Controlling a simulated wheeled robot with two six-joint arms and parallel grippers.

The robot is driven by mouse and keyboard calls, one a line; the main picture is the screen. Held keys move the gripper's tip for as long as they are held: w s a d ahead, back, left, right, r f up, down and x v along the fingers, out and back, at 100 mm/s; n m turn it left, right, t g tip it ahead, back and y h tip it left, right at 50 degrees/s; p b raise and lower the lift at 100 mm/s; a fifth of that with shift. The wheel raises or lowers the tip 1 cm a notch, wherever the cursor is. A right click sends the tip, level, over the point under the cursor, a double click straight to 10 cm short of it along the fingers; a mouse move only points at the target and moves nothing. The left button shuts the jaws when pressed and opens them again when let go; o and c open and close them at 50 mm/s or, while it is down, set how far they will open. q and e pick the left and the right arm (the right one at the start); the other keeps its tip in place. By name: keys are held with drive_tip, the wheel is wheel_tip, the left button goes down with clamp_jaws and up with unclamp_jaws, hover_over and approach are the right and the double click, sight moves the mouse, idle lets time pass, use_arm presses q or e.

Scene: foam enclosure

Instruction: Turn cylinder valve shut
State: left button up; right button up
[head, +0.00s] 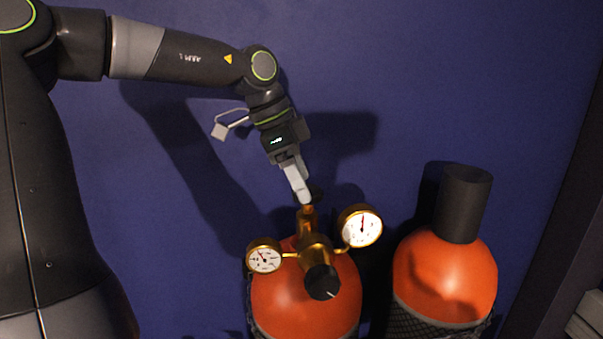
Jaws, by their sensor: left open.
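An orange gas cylinder (300,302) stands at the bottom middle of the head view, with a brass regulator on top. The regulator (313,247) carries a left gauge (264,257), a right gauge (360,226) and a black knob (322,282) at its front. A dark valve handle (316,194) shows in part at the top of the brass valve stem. My left gripper (303,194) points down at the top of this stem, with its pale fingers open beside or around the handle; I cannot tell whether they touch it. My right gripper is not in view.
A second orange cylinder (446,270) with a black cap (463,203) stands to the right, in dark netting. A dark blue wall (400,80) is close behind both cylinders. A dark upright edge runs along the far right.

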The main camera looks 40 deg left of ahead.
use_arm(q)
drive_tip(key=shift+w+d+f, duration=0.1)
drive_tip(key=shift+w+f, duration=0.05)
drive_tip(key=shift+f, duration=0.35)
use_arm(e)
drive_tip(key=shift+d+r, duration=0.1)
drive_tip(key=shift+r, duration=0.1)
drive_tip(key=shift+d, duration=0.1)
use_arm(q)
drive_tip(key=shift+c, duration=0.9)
drive_tip(key=c, duration=0.8)
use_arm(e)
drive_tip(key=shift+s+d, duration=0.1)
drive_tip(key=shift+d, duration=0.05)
